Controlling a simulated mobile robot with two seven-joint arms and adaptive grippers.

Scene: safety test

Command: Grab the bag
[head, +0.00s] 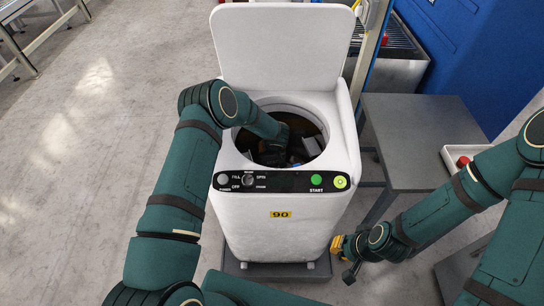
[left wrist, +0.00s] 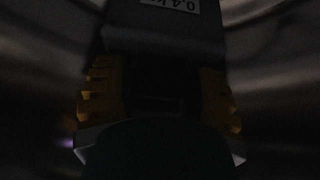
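The bag (left wrist: 165,35) is a dark grey shape with a white label partly reading "0.4 k" upside down, at the top of the left wrist view. A greyish patch, perhaps the bag (head: 299,151), shows inside the round drum in the head view. My left arm reaches down through the drum opening. My left gripper (left wrist: 162,90) has its yellow-padded fingers apart, with the bag's near edge by the fingertips; the dimness hides any contact. My right gripper (head: 343,258) is open and empty, low beside the machine's front right.
The white top-loading machine (head: 268,228) has its lid (head: 280,48) raised behind the opening. The drum's rim surrounds my left forearm. A grey table (head: 420,120) stands to the right, with a small tray (head: 463,157) near my right arm.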

